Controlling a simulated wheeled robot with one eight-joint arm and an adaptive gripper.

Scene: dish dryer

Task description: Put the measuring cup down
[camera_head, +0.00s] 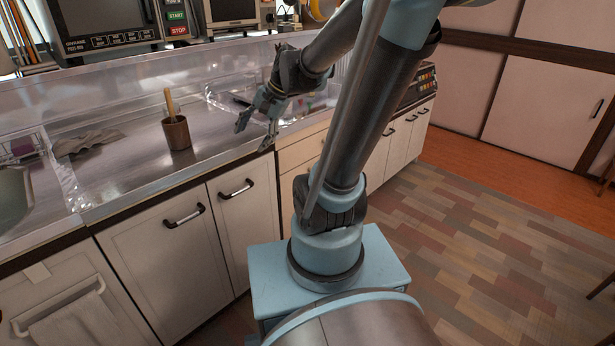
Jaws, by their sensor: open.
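A dark brown cup (177,134) with a light wooden stick or handle rising from it stands upright on the steel counter. It is the only cup-like thing I can make out; I cannot tell for sure that it is the measuring cup. My gripper (255,136) is to the right of this cup, apart from it, near the counter's front edge. Its two fingers are spread and point down and to the left, with nothing seen between them. My arm hides part of the counter to the right.
A crumpled grey cloth (88,142) lies on the steel counter (128,180), left of the cup. A sink area lies at the far left. Behind the gripper is a clear-walled dish area (228,92). A microwave (108,22) stands at the back. Cabinets with handles (185,216) line the front.

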